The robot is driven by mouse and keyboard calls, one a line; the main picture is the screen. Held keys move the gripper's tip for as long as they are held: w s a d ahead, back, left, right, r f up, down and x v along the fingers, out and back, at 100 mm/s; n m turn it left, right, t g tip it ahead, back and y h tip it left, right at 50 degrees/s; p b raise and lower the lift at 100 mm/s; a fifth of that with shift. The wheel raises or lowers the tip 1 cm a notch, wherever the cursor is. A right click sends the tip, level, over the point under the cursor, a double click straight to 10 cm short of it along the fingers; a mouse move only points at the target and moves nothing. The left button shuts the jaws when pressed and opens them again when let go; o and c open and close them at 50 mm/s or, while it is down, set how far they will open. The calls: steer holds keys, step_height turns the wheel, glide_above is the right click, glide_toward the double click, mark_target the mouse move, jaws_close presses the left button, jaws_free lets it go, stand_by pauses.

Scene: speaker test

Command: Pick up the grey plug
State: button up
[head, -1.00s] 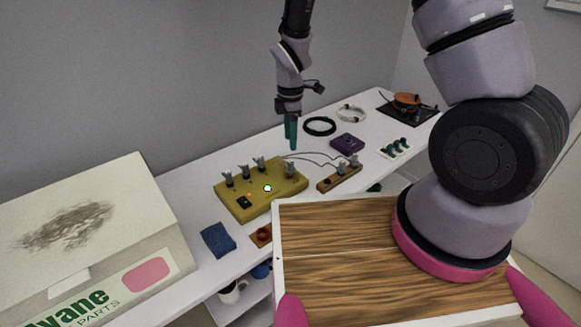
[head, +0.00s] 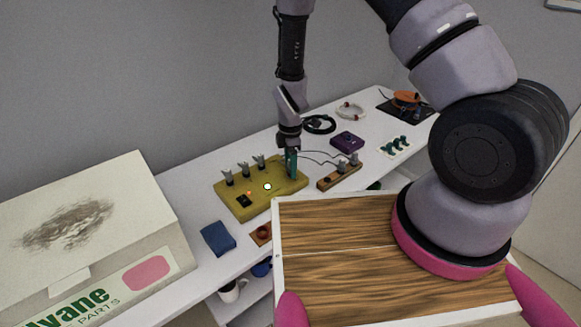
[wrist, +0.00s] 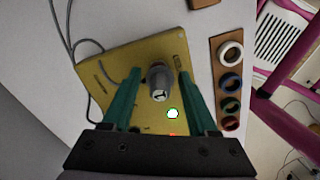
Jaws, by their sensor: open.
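My gripper (wrist: 159,73) is open, with one green finger on either side of this plug. I cannot tell whether the fingers touch it. In the head view my gripper (head: 291,163) is low over the right end of the yellow board (head: 235,205) and mostly hides that plug. Several other grey plugs (head: 244,170) stand along the board's back left edge.
A wooden block (head: 335,180) with grey plugs stands right of the board. A purple box (head: 347,141) and a black coil (head: 320,124) lie behind. A blue cloth (head: 217,238) lies in front. Thin cables run beside the board.

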steer(key=shift+c, duration=0.3)
jaws_close()
step_height(320, 180, up, 10)
steer(key=shift+r, duration=0.1)
stand_by(0.3)
steer(key=shift+r, duration=1.9)
steer(key=shift+d, duration=0.1)
